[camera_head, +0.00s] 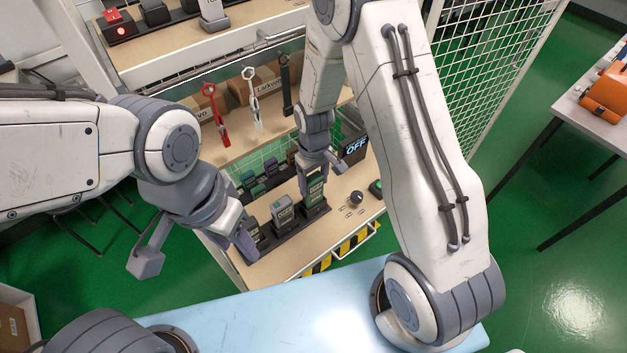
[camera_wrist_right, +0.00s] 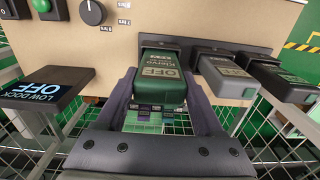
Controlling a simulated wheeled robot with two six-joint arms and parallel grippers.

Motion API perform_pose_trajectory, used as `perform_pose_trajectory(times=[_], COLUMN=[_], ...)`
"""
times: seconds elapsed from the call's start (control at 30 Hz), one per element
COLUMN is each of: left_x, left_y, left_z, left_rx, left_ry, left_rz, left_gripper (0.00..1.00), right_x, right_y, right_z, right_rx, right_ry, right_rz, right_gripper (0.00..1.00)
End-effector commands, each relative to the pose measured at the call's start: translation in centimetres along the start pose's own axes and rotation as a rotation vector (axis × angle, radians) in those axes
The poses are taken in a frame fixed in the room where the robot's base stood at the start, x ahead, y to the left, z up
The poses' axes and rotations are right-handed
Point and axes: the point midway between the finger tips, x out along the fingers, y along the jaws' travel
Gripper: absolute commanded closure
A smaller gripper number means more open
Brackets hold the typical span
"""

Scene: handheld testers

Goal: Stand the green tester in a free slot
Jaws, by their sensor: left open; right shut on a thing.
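The green tester (camera_head: 314,191) stands roughly upright at the right end of the front dark holder row (camera_head: 292,232). My right gripper (camera_head: 313,174) is shut on it from above; in the right wrist view the green tester (camera_wrist_right: 160,87), its display reading OFF, is between the two fingers. Its lower end meets a dark holder (camera_wrist_right: 160,42); I cannot tell if it is fully seated. A grey tester (camera_head: 283,212) stands beside it to the left, then a dark tester (camera_head: 253,231).
A black knob (camera_head: 356,198), a green button (camera_head: 376,186) and a low dock with an OFF display (camera_head: 356,146) lie right of the holder. Several testers (camera_head: 272,167) stand in a back row. Tools hang above, including a red one (camera_head: 215,115).

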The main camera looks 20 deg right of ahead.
Motion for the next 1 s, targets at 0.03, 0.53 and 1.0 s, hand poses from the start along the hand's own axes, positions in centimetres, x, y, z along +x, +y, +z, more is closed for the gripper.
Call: perform_pose_trajectory(times=[0.03, 0.53, 1.0], left_x=[0.2, 1.1, 1.4], left_y=[0.0, -0.1, -0.1], left_z=[0.0, 0.1, 0.1], left_rx=[0.000, 0.000, 0.000], left_ry=[0.000, 0.000, 0.000], left_rz=[0.000, 0.000, 0.000], left_gripper=[0.50, 0.50, 0.50], right_x=[0.2, 1.5, 1.9], right_y=[0.0, 0.0, 0.0], right_z=[0.0, 0.0, 0.0], right_rx=[0.000, 0.000, 0.000], right_ry=[0.000, 0.000, 0.000], right_rz=[0.000, 0.000, 0.000], right_gripper=[0.94, 0.94, 0.00])
